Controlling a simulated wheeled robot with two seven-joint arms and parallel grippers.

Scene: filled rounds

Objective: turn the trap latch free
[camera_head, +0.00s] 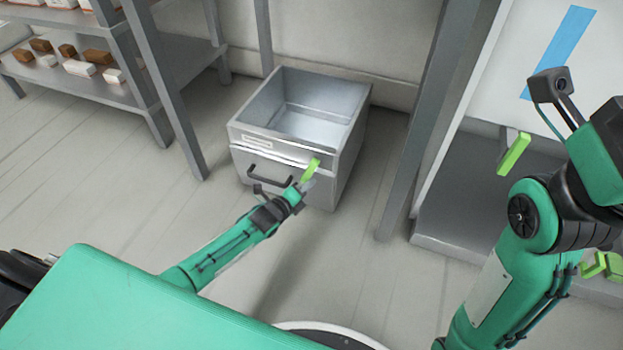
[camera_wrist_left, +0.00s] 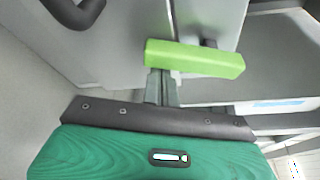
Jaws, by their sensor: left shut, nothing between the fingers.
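The trap is a grey metal box (camera_head: 350,110) with an open top and a dark bar handle (camera_head: 270,179) on its front. My left gripper (camera_head: 311,170) is at the right part of the front, right of the handle. Its green fingers are shut with nothing between them, and they show in the left wrist view (camera_wrist_left: 195,58) close to the grey front. A small dark knob (camera_wrist_left: 209,44), possibly the latch, shows just behind the fingers; contact is unclear. The latch is not clear in the head view. My right gripper's green parts (camera_head: 514,155) show beside my right arm, partly hidden.
Grey shelving (camera_head: 130,92) with brown and white blocks stands at the left. A grey post (camera_head: 425,120) rises right of the box, with a white panel (camera_head: 590,60) bearing a blue stripe beyond it. The floor left of the box is clear.

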